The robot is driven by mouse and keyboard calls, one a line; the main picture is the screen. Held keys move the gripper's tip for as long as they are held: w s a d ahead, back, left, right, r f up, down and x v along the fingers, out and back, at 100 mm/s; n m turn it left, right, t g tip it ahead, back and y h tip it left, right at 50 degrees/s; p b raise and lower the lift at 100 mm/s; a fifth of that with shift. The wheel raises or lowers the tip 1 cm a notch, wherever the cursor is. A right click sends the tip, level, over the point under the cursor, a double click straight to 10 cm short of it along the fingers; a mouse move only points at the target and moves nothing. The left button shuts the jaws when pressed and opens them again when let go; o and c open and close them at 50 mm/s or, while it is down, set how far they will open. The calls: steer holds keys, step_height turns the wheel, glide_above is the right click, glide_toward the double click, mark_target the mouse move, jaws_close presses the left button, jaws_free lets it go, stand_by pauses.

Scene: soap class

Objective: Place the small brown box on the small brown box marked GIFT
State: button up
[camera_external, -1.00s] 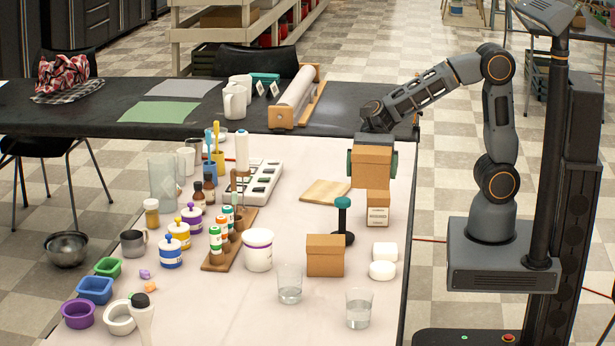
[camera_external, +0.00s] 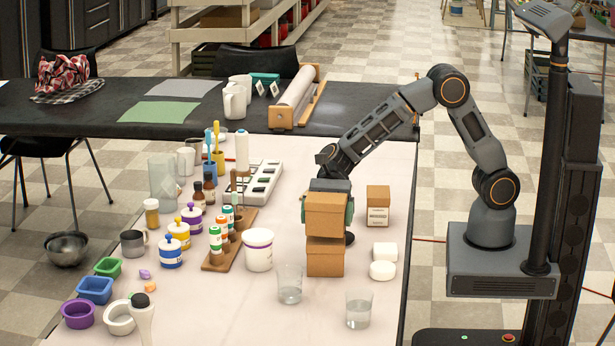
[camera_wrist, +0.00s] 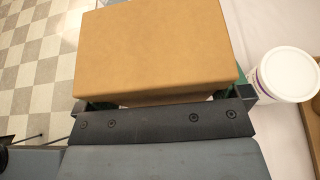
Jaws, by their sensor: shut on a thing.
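My gripper (camera_external: 327,208) is shut on a small brown box (camera_external: 325,218), with a green pad on either side of it. The held box looks level and fills the upper middle of the wrist view (camera_wrist: 155,45). A second brown box (camera_external: 325,263) stands on the table directly below it in the external view, partly covered by the held box. I cannot tell whether the two touch. No marking is readable on this lower box. A third brown box (camera_external: 377,196) with a white label stands behind to the right; its print is too small to read.
Two clear glasses (camera_external: 289,284) (camera_external: 358,308) stand in front of the lower box. White round pieces (camera_external: 383,270) lie to its right. A white tub (camera_external: 258,250) stands to the left.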

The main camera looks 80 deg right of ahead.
steer(key=shift+f, duration=0.9)
steer(key=shift+f, duration=0.2)
steer(key=o, duration=0.7)
